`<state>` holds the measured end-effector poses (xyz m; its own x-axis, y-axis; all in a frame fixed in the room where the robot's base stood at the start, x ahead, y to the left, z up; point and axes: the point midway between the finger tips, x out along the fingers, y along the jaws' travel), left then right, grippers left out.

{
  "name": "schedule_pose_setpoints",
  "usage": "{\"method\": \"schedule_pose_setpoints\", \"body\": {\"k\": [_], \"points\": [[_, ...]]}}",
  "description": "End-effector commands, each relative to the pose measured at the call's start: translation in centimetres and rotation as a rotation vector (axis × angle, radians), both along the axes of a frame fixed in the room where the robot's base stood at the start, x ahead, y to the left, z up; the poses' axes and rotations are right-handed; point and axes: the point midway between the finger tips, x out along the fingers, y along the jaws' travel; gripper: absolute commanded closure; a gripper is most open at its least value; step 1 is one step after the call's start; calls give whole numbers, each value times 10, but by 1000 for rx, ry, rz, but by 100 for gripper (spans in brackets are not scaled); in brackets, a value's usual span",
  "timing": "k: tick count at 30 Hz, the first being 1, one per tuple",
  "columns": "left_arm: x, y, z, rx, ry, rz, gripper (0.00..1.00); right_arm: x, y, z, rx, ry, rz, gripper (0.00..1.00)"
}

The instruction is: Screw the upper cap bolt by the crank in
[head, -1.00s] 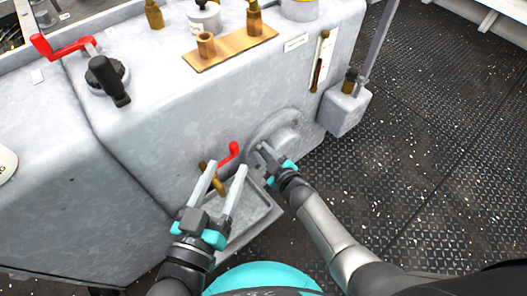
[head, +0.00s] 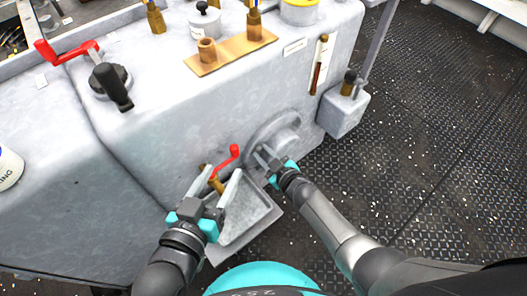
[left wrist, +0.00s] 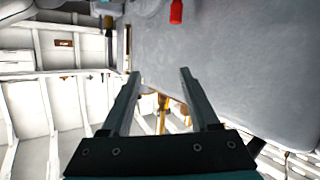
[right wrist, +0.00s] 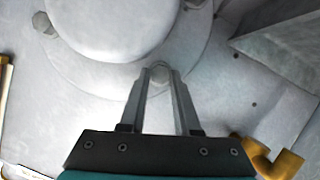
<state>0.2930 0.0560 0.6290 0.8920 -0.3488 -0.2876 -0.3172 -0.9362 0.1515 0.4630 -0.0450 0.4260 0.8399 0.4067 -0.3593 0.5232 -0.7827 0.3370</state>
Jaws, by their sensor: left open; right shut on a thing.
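The round grey cap (head: 284,138) sits on the side wall of the grey housing, low at its right end. My right gripper (head: 262,156) is at the cap's left edge. In the right wrist view a small bolt (right wrist: 160,73) on the cap's flange sits between the fingertips, and the gripper is shut on it. How deep the bolt sits is hidden. Other flange bolts (right wrist: 43,22) show further off. My left gripper (head: 220,172) is open and empty, its fingers near the brass tap (head: 216,184) with a red crank handle (head: 232,156).
A grey drip tray (head: 262,222) lies below the tap and cap. Another red crank (head: 68,50) and a black-handled knob (head: 112,82) are on the housing top. A box with a brass fitting (head: 344,108) juts out at right. The deck (head: 430,130) beyond is clear.

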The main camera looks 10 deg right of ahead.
Motion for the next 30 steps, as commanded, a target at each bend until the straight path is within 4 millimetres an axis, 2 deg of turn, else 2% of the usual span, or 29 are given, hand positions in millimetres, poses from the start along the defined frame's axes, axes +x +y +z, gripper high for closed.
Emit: {"method": "schedule_pose_setpoints", "body": {"k": [12,18,28,29,30], "points": [[-1,23,-11,128,214,10,39,1,-2,2,212,145,5,100],[-2,25,-14,140,236,11,39,1,-3,1,292,196,2,100],[-3,25,-14,141,239,11,39,1,-3,0,301,203,0,100],[-3,25,-14,141,239,11,39,1,-3,0,301,203,0,68],[-3,25,-14,141,239,11,39,1,-3,0,301,203,0,64]]}}
